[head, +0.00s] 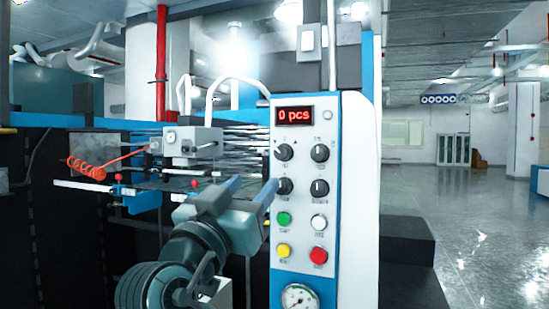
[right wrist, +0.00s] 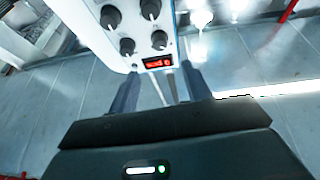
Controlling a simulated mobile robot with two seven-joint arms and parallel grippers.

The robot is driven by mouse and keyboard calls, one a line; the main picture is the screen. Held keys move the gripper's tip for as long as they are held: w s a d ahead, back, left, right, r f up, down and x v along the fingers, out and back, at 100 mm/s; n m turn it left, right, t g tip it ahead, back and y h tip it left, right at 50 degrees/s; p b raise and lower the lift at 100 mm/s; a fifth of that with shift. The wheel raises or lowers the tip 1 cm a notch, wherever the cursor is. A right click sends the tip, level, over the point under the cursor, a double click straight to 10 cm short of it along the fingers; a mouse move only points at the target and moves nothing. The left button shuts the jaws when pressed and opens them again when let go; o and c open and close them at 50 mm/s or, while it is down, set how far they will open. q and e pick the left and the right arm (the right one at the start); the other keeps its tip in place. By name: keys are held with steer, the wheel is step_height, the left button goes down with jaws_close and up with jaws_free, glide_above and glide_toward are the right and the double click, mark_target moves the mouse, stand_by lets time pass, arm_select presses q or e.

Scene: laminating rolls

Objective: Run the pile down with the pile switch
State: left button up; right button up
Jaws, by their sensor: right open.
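The control panel (head: 333,215) carries four black knobs in two rows. They are the upper left knob (head: 283,152), upper right knob (head: 320,153), lower left knob (head: 284,186) and lower right knob (head: 319,188). Their labels are too small to read, so I cannot tell which is the pile switch. My right gripper (head: 254,186) is open and empty at the panel's left edge, one finger overlapping it in the picture beside the lower left knob. In the right wrist view, the knobs stand beyond the fingertips (right wrist: 160,82), with nothing between them. My left gripper is not in view.
A red display (head: 294,115) reads "0 pcs". Below the knobs are green (head: 284,219), white (head: 319,222), yellow (head: 284,251) and red (head: 318,255) buttons and a gauge (head: 299,297). An orange coiled hose (head: 90,168) hangs left. Open floor (head: 480,230) lies right.

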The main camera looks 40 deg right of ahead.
mark_target(280, 154)
steer(key=p+x, duration=0.2)
steer(key=x, duration=0.8)
steer(key=shift+p, duration=0.35)
steer(key=shift+w+d+r, duration=0.2)
steer(key=shift+w+d, duration=0.05)
steer(key=shift+d, duration=0.4)
steer(key=shift+c, duration=0.2)
steer(key=c, duration=1)
